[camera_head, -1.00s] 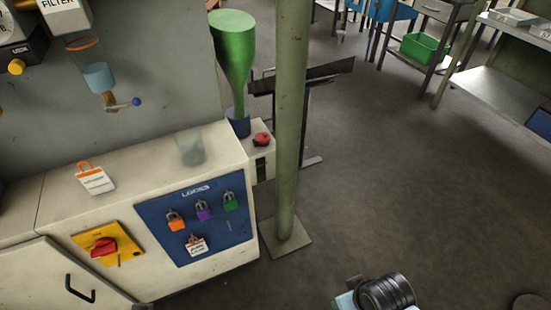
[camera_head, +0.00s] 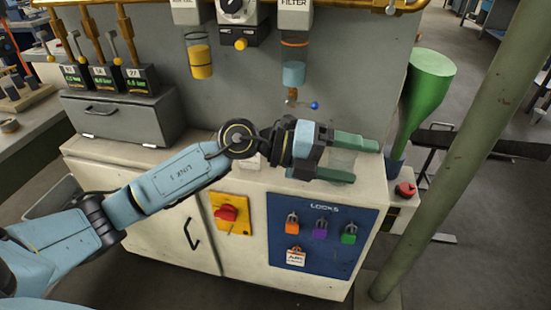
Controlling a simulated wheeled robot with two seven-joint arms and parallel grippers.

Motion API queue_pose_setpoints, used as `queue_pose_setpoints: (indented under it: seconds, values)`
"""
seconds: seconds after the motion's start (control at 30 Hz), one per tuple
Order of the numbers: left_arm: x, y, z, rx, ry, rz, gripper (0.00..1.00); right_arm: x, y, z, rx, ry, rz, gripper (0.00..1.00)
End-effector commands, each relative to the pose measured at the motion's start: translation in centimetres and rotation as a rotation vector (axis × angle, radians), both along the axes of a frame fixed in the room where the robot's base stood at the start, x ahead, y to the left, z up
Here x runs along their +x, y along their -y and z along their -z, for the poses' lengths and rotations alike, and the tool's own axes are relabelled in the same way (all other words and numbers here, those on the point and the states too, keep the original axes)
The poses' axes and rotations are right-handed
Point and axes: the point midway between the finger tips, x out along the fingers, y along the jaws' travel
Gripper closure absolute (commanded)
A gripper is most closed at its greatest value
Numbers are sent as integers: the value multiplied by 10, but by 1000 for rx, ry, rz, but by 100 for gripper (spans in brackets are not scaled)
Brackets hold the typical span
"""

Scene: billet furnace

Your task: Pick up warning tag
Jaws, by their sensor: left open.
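A white warning tag (camera_head: 249,160) lies on the cabinet top, mostly hidden by my left wrist; only a pale part shows. Another white tag with an orange top (camera_head: 295,256) hangs on the blue lock board (camera_head: 330,258), below the orange padlock. My left gripper (camera_head: 346,158) is open above the cabinet top, pointing right, beyond the lying tag. My right gripper is out of view.
The cabinet (camera_head: 172,222) has a yellow-and-red switch (camera_head: 228,213) on its front. A grey box (camera_head: 125,118) and several gauge blocks stand at the left. A green funnel (camera_head: 425,95), red button (camera_head: 405,190) and green post (camera_head: 450,180) stand at the right.

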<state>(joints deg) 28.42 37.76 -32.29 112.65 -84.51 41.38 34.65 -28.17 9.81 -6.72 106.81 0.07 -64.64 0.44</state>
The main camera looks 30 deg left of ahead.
Motion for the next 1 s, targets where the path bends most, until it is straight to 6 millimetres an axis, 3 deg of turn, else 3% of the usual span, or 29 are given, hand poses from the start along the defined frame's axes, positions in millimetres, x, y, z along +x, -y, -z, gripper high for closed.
queue_pose_setpoints:
  seconds: [0.13,0.2,0.4,0.5,0.67,1.0]
  values:
    - [21,-56,38,504,7,13,20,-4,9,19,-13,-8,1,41]
    - [33,-96,47,721,-21,-34,20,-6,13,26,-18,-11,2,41]
    - [52,-207,38,1163,-142,-245,20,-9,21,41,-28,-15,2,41]
    - [53,-240,29,1273,-191,-330,20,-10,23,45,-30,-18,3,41]
    - [55,-261,31,1337,-229,-385,20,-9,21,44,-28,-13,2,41]
    - [77,-266,89,1336,-228,-382,20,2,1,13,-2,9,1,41]
